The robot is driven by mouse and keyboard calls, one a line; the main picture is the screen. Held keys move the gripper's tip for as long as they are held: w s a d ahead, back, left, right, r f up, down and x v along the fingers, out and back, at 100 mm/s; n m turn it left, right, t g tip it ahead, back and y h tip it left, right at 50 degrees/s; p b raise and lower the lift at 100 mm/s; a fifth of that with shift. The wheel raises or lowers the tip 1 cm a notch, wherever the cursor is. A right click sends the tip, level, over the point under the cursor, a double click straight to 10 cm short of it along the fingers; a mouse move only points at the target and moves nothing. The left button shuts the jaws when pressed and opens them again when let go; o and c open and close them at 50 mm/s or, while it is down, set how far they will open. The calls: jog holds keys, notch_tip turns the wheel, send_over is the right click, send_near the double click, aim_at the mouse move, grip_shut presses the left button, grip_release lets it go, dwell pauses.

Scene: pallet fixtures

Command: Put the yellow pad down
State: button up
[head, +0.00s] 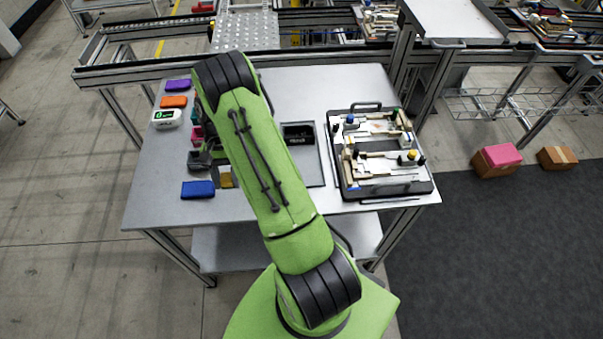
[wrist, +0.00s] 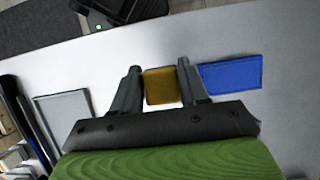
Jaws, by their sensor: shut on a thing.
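The yellow pad (wrist: 160,88) sits between the two fingers of my gripper (wrist: 159,74) in the wrist view, and the gripper is shut on it. In the head view a small part of the yellow pad (head: 226,178) shows just left of my green arm, which hides much around it. Whether the pad touches the table top cannot be told. A blue pad (wrist: 231,74) lies flat close to the right of my gripper in the wrist view. It also shows in the head view (head: 198,189).
Purple (head: 178,85) and orange (head: 173,101) pads and a white device with a green display (head: 166,118) lie along the table's left edge. A grey tray (head: 313,170) lies mid-table, partly behind my arm. A fixture pallet (head: 383,191) stands right. The table's front left (head: 155,208) is clear.

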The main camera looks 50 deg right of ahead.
jog(key=s+d+r+m+t+y+b, duration=0.15)
jog(key=s+d+m+t, duration=0.35)
jog(key=d+m, duration=0.6)
notch_tip(320, 180, up, 3)
jog(key=m+t+h, duration=0.2)
jog(key=m, duration=0.5)
send_over(301, 173)
jog(key=shift+g, duration=0.3)
notch_tip(301, 173, down, 10)
jog(key=shift+s+r+b, duration=0.1)
jog(key=shift+b, duration=0.75)
jog(key=o, duration=0.9)
jog(key=shift+f, duration=0.2)
jog(key=shift+o, duration=0.2)
jog(key=shift+r, duration=0.1)
